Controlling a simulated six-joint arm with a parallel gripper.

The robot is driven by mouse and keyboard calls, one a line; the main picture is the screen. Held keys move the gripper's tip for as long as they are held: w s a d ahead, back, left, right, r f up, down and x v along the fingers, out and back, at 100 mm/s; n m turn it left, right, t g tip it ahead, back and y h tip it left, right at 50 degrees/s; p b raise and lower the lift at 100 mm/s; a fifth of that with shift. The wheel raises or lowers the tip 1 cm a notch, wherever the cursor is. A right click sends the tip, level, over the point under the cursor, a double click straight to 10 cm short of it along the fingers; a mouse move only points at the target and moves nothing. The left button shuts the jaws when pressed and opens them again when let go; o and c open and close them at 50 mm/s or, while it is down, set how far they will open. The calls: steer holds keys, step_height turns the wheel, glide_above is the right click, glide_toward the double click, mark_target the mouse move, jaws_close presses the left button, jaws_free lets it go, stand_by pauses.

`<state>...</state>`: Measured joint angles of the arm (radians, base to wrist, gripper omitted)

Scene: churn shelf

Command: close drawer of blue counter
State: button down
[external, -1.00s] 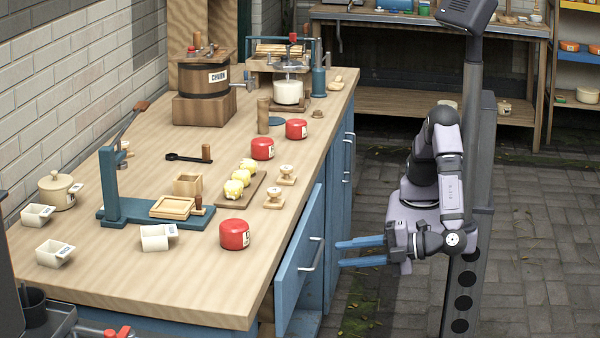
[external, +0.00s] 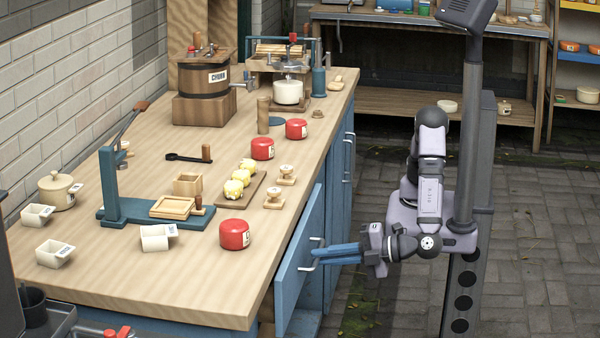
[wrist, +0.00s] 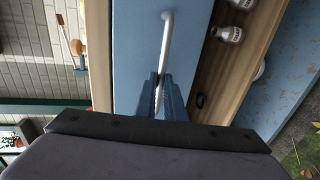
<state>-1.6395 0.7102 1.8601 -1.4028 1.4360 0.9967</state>
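The blue counter (external: 336,165) has its blue-fronted drawer (external: 290,285) pulled out on the side facing my arm. Its pale bar handle (external: 308,268) is on the drawer front. My gripper (external: 322,254) is at this handle, with its blue fingers level and close together. In the wrist view the fingers (wrist: 159,92) close around the lower part of the handle (wrist: 167,30), which shows between them. The blue drawer front (wrist: 135,30) fills the middle there, and the drawer's wooden inside (wrist: 215,75) shows to its right. The fingers partly hide the handle.
Inside the drawer are small light jars (wrist: 230,34) and a dark item (wrist: 201,101). The counter top holds red canisters (external: 234,234), a wooden churn (external: 205,88) and a blue press stand (external: 112,190). The paved floor (external: 400,300) around my base is mostly clear.

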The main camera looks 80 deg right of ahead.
steer(key=x, duration=0.2)
steer(key=r+b+x, duration=0.1)
steer(key=x, duration=0.1)
steer(key=shift+w+f, duration=0.15)
steer(key=shift+w, duration=0.05)
steer(key=c, duration=1.8)
jaws_free()
steer(key=shift+w, duration=0.15)
steer(key=shift+c, duration=0.2)
glide_toward(304, 255)
steer(key=shift+w+a, duration=0.3)
steer(key=shift+w, duration=0.45)
